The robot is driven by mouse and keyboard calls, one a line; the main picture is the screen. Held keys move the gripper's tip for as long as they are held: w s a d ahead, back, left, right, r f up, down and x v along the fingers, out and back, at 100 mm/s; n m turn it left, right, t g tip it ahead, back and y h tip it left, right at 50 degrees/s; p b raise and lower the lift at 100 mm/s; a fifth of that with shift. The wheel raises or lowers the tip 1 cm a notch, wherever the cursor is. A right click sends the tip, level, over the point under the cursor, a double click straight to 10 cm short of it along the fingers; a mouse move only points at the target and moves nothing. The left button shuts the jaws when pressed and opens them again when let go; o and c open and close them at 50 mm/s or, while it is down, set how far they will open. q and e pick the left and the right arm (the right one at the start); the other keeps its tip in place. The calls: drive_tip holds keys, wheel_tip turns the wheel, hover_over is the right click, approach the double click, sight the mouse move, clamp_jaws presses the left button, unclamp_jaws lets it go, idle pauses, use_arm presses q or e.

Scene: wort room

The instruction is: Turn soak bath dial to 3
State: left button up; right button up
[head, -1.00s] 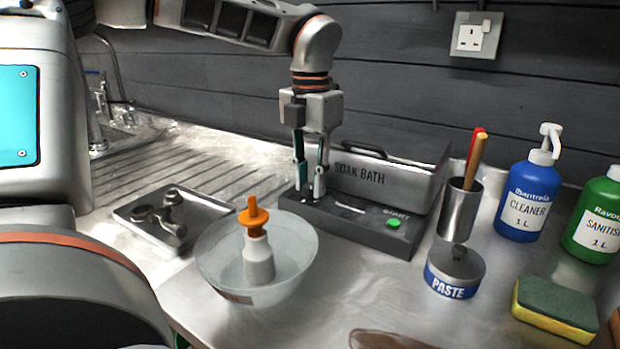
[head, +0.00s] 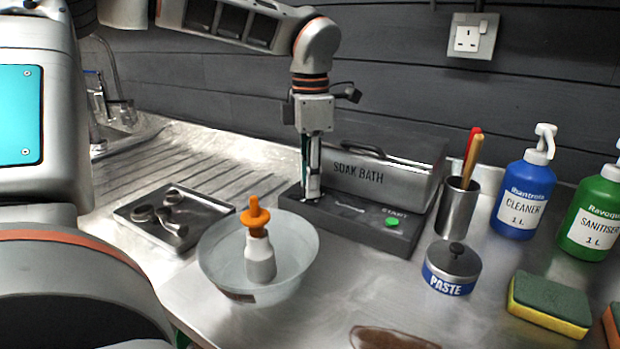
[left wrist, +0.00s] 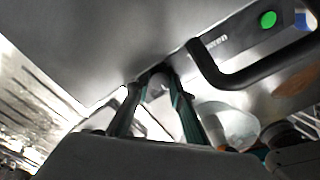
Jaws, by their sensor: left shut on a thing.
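The soak bath (head: 392,178) is a grey box marked SOAK BATH, with a dark front panel (head: 350,222) bearing a green START button (head: 392,221). The button also shows in the left wrist view (left wrist: 267,19). My left gripper (head: 311,196) points straight down at the left end of the panel, shut on the dial. Its fingers hide most of the dial, and I cannot read its setting. In the left wrist view the two fingers (left wrist: 157,88) close around a small pale part, seemingly the dial. My right gripper is not in view.
A clear bowl (head: 218,262) holding an orange-topped white piece stands in front, beside a metal tray (head: 130,214) with fittings. A brush cup (head: 457,208), paste tin (head: 452,268), blue cleaner bottle (head: 522,198), green sanitiser bottle (head: 595,222) and sponge (head: 550,303) stand to the right.

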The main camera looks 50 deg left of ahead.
use_arm(q)
drive_tip(key=shift+f, duration=0.1)
idle(0.3)
drive_tip(key=o, duration=1.1)
wheel_tip(320, 180, up, 12)
idle(0.3)
